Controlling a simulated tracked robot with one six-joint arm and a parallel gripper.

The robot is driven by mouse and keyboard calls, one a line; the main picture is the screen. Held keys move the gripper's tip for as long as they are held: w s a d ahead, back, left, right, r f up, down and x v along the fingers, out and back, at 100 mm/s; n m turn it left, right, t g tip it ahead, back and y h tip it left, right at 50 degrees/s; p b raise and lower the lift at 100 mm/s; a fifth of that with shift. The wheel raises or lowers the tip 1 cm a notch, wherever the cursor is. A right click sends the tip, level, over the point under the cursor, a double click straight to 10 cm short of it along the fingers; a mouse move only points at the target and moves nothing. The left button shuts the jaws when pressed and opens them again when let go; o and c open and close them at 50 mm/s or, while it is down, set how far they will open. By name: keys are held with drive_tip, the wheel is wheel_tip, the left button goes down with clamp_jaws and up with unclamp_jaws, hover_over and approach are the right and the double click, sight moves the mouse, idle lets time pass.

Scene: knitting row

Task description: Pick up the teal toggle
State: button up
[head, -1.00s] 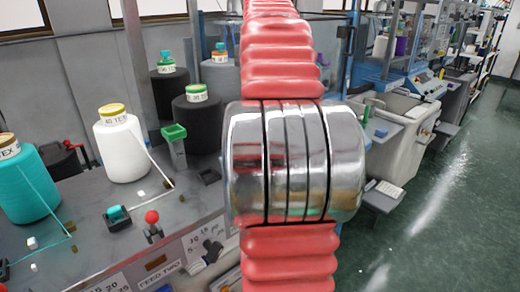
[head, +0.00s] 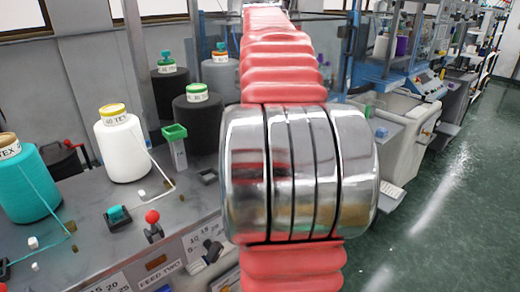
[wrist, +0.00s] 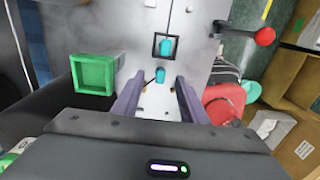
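In the head view a teal toggle (head: 117,214) sits in a dark bracket on the grey machine bed, left of the red-knobbed lever. In the wrist view a small teal piece (wrist: 167,46) stands in a black square frame ahead of the fingertips. A second small teal piece (wrist: 159,75) shows between the fingertips; I cannot tell whether it is touched. I cannot tell which matches the one in the head view. My gripper (wrist: 157,82) is open, its two purple-grey fingers apart. The head view does not show the fingers; my arm covers its middle.
A green open-topped cup (wrist: 93,75) stands left of my fingers; it also shows in the head view (head: 174,132). A red-knobbed lever (head: 152,217) is at the bed's front edge. White (head: 121,148), teal (head: 28,185) and black (head: 198,125) yarn cones stand around.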

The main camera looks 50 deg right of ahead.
drive_tip(key=shift+f, duration=1.45)
drive_tip(key=c, duration=0.9)
clamp_jaws()
